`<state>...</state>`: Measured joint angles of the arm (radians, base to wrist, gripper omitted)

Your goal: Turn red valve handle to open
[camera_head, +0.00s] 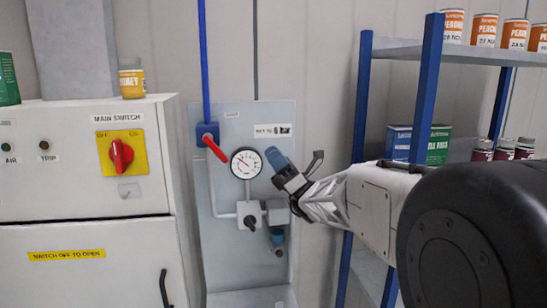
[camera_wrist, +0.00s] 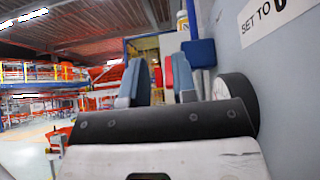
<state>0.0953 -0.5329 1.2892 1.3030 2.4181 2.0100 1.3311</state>
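The red valve handle (camera_head: 215,147) sits on a blue valve body (camera_head: 206,133) at the foot of the blue pipe, and slants down to the right. My gripper (camera_head: 275,160) is right of the pressure gauge (camera_head: 245,163), apart from the handle, with its blue fingertips pointing left. In the wrist view its two fingers (camera_wrist: 158,82) stand apart with nothing held. A red part of the handle (camera_wrist: 168,72) shows between them, farther off, beside the blue valve body (camera_wrist: 200,53).
The gauge (camera_wrist: 251,100) juts from the grey panel close to my fingers. A regulator (camera_head: 250,215) is below it. A white cabinet (camera_head: 80,190) with a red main switch (camera_head: 121,155) stands left. A blue-framed shelf (camera_head: 428,80) with cans stands right.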

